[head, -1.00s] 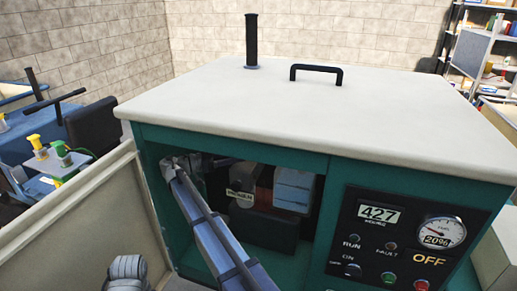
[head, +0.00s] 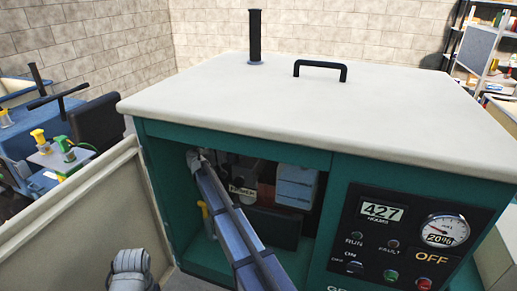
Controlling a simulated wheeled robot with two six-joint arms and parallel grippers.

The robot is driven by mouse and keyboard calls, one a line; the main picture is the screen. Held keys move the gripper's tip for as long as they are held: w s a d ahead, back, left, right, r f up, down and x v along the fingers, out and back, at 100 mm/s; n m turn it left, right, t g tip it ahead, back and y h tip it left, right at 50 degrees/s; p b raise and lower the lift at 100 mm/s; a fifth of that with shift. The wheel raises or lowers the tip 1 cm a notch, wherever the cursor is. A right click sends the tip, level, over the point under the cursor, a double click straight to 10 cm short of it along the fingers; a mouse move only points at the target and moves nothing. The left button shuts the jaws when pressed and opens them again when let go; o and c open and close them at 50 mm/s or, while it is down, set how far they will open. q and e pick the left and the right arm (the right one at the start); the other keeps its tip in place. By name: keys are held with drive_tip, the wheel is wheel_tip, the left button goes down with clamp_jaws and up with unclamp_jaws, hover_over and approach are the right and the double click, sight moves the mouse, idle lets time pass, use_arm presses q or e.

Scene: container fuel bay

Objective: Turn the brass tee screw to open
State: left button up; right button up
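The brass tee screw cannot be made out; the bay's inside is dark and partly covered by my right arm. My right arm enters from the bottom middle and reaches up into the open left bay of the green generator cabinet (head: 329,195). The end of that arm, with my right gripper (head: 197,158), is at the bay's upper left. Its fingers are too small and shaded to read. A small yellow-topped object (head: 203,208) shows just left of the arm, low inside the bay. A grey part of my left arm shows at the bottom left; its gripper is out of view.
Inside the bay are a small label (head: 243,191) and a pale blue-grey block (head: 296,186). A beige open door panel (head: 75,215) stands left of the bay. The control panel (head: 398,238) is on the right. The white top (head: 300,105) carries a black handle (head: 320,68) and an upright pipe (head: 255,38).

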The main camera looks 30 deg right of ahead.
drive_tip(key=shift+c, duration=0.2)
clamp_jaws()
idle(0.4)
